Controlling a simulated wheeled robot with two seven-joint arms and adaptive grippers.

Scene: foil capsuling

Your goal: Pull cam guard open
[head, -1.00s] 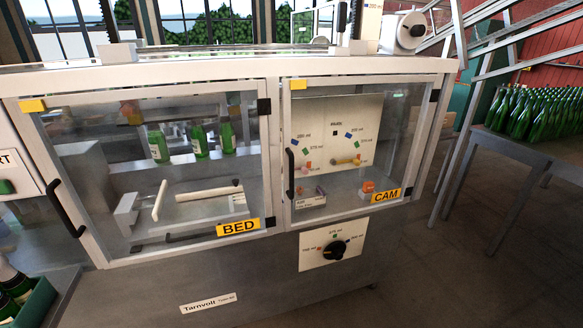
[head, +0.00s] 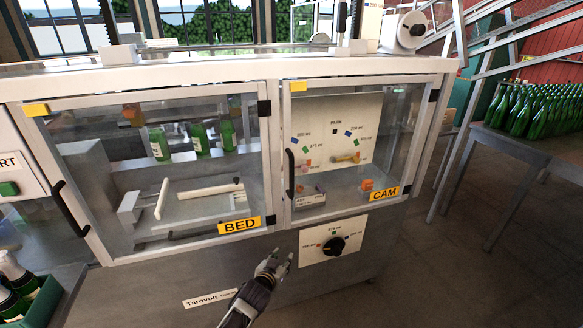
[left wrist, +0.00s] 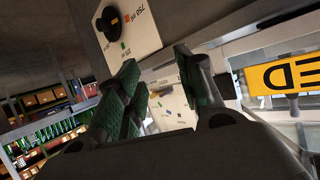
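The cam guard (head: 408,135) is a clear-paned door in a white frame on the right half of the machine, with a yellow CAM label (head: 384,192). It is closed. Its black upright handle (head: 291,172) is on its left side. My left gripper (head: 277,261) is below the guard, in front of the grey machine body, to the left of the dial plate, and apart from the handle. In the left wrist view the fingers of my left gripper (left wrist: 160,95) stand apart with nothing between them. My right gripper is not in view.
The bed guard (head: 160,90), labelled BED, is closed beside the cam guard, with a black handle (head: 70,210). A black dial (head: 333,246) sits below the cam guard. A table (head: 520,150) with green bottles stands right; a green bottle crate (head: 45,295) is lower left.

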